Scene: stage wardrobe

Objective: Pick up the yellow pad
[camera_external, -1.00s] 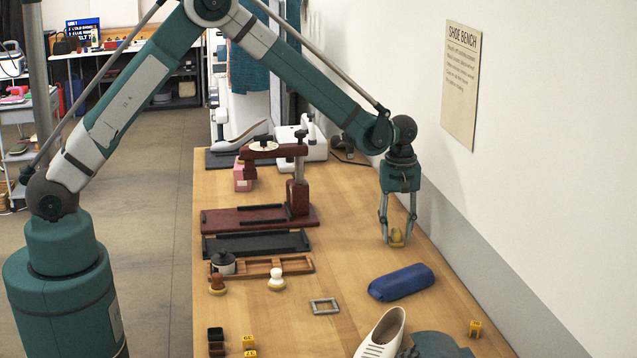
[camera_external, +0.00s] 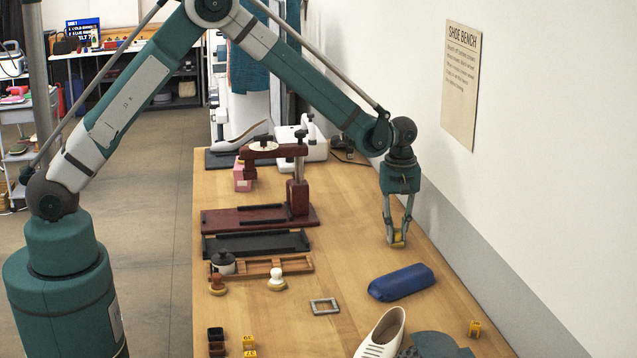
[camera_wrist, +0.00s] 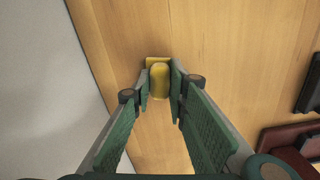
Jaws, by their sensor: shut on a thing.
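The yellow pad (camera_external: 398,238) is at the right part of the wooden bench, close to the wall. In the wrist view the yellow pad (camera_wrist: 160,80) shows a raised rounded part on a flat base. My gripper (camera_external: 397,236) points down with its fingers on both sides of the pad. In the wrist view the fingertips of my gripper (camera_wrist: 160,84) are shut on the raised part. The pad appears to be at the bench surface; I cannot tell whether it is lifted at all.
A dark red press (camera_external: 262,214) stands to the left. A grey frame (camera_external: 324,306) and two brushes lie nearer the front. The wall is close on the right. The bench around the pad is clear.

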